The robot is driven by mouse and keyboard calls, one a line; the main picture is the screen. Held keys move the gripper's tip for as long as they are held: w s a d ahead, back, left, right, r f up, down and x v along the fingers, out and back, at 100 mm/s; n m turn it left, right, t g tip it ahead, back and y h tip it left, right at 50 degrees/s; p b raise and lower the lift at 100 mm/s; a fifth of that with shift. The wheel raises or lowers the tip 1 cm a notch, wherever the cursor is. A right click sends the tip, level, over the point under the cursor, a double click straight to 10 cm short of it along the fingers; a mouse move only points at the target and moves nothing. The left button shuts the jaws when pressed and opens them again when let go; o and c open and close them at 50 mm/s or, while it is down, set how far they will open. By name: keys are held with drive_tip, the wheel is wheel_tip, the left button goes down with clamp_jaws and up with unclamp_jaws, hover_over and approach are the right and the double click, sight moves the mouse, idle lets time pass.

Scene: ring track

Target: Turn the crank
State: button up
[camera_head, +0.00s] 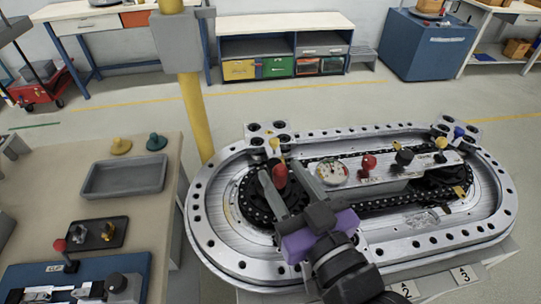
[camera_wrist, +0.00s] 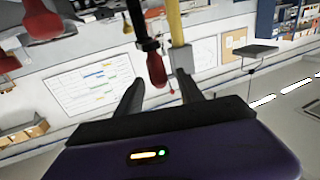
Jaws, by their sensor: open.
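The crank's red handle (camera_head: 280,175) stands upright at the left part of the oval metal ring track (camera_head: 212,240). My gripper (camera_head: 281,168) is open, with one finger on each side of the red handle in the head view. The handle also shows between the fingers in the wrist view (camera_wrist: 156,68), with a dark shaft at its upper end. I cannot tell whether either finger touches it. The crank's arm and base are largely hidden behind my gripper.
A panel on the track bears a round gauge (camera_head: 331,172), a red knob (camera_head: 368,163) and a black knob (camera_head: 403,158). A yellow post (camera_head: 194,115) stands behind left. A table at left holds a grey tray (camera_head: 124,177) and a blue fixture board (camera_head: 130,270).

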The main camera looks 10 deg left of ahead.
drive_tip(key=shift+x, duration=2.5)
drive_tip(key=shift+d, duration=0.1)
clamp_jaws()
